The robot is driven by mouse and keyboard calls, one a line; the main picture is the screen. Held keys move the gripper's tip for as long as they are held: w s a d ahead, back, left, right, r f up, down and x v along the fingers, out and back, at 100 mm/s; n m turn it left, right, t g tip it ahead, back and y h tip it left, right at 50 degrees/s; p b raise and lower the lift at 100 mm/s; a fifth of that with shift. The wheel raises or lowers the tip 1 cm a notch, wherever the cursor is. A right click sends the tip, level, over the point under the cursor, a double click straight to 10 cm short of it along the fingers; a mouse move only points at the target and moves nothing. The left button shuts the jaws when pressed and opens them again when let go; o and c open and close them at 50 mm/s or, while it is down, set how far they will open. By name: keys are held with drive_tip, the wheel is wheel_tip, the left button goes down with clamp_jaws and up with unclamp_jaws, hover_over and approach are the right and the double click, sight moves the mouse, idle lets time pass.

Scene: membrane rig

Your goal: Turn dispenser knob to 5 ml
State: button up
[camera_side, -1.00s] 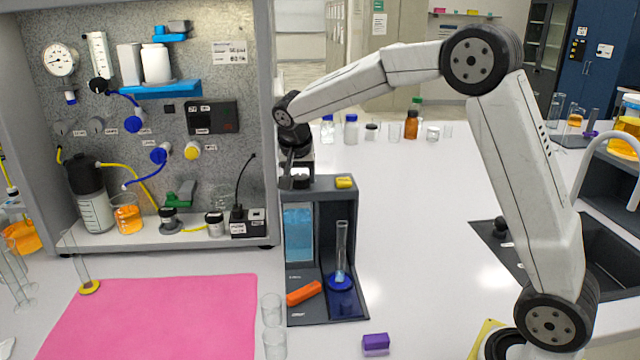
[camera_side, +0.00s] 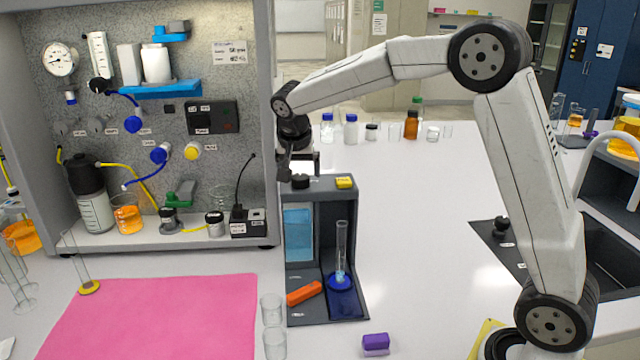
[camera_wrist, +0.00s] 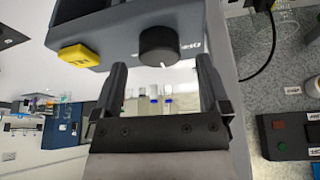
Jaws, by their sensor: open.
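The dispenser (camera_side: 362,215) is a dark grey stand with a blue liquid window. Its black round knob (camera_side: 300,181) sits on the top, left of a yellow button (camera_side: 344,183). In the wrist view the knob (camera_wrist: 160,45) shows a short white mark on its edge, pointing toward the bottom of the picture. The yellow button (camera_wrist: 80,56) is at its left. My gripper (camera_wrist: 160,66) is open, its fingers spread to either side of the knob with visible gaps. In the side view my gripper (camera_side: 298,164) is just above the knob, clear of it. No scale values are readable.
A glass cylinder (camera_side: 341,250) on a blue base stands in the dispenser's lower bay beside an orange piece (camera_side: 304,293). The grey-framed rig panel (camera_side: 262,130) rises close on the left. Bottles (camera_side: 350,130) stand behind. White bench (camera_side: 420,220) is clear to the right.

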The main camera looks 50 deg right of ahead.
drive_tip(key=shift+v, duration=2.85)
drive_tip(key=s+d+f+n+g+y, duration=0.3)
drive_tip(key=s+f+n+g+y, duration=0.1)
drive_tip(key=s+f, duration=0.65)
drive_tip(key=s+a+f+n+t, duration=0.4)
drive_tip(key=s+a+f+n, duration=0.2)
drive_tip(key=s, duration=0.5)
drive_tip(key=a+f, duration=0.2)
drive_tip(key=a, duration=0.1)
drive_tip(key=shift+s+a+f+n, duration=0.2)
drive_tip(key=shift+a+f+n, duration=0.1)
drive_tip(key=shift+n, duration=0.1)
